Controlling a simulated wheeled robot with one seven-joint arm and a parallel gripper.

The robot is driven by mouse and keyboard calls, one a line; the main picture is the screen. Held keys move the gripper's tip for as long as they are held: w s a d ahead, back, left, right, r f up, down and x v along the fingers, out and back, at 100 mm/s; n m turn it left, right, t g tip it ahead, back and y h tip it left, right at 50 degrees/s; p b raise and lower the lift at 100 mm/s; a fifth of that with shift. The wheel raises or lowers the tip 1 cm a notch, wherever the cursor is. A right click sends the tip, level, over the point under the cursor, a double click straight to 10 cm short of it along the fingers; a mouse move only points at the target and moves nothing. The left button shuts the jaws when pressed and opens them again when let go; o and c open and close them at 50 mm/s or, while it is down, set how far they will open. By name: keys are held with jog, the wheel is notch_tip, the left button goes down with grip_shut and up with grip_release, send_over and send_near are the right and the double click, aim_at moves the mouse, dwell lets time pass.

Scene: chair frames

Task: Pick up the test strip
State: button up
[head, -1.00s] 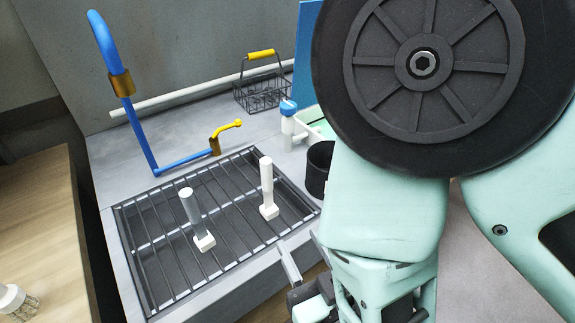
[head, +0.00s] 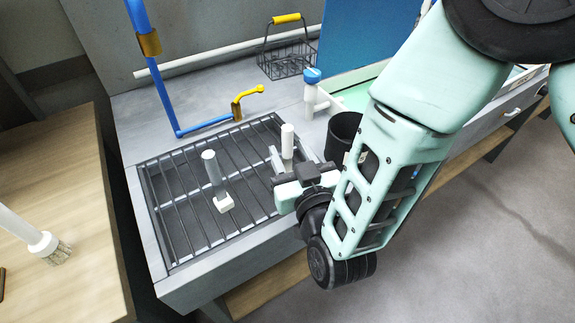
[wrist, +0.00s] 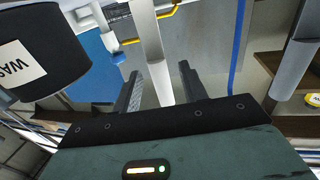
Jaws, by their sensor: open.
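Two slim upright sticks with blocky white feet stand on the sink grate (head: 178,222). One is white (head: 287,138) and the other is greyer (head: 213,168). No label marks either as the test strip, so I cannot tell which it is. My gripper (head: 291,160) is open and low over the grate's right side, at the white stick, hiding its foot. In the wrist view, the white stick (wrist: 152,45) runs between the fingertips of my gripper (wrist: 160,72); I see no contact. The greyer stick (wrist: 292,68) is at the right there, outside the fingers.
A black bin (head: 342,128), with a partly seen label in the wrist view (wrist: 50,50), stands close right of my gripper. Behind are a blue-capped white fixture (head: 311,95), a yellow tap (head: 243,100), a blue pipe (head: 160,85) and a wire basket (head: 286,60). A brush (head: 42,243) is at left.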

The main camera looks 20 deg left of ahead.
jog(key=shift+x, duration=0.95)
grip_shut()
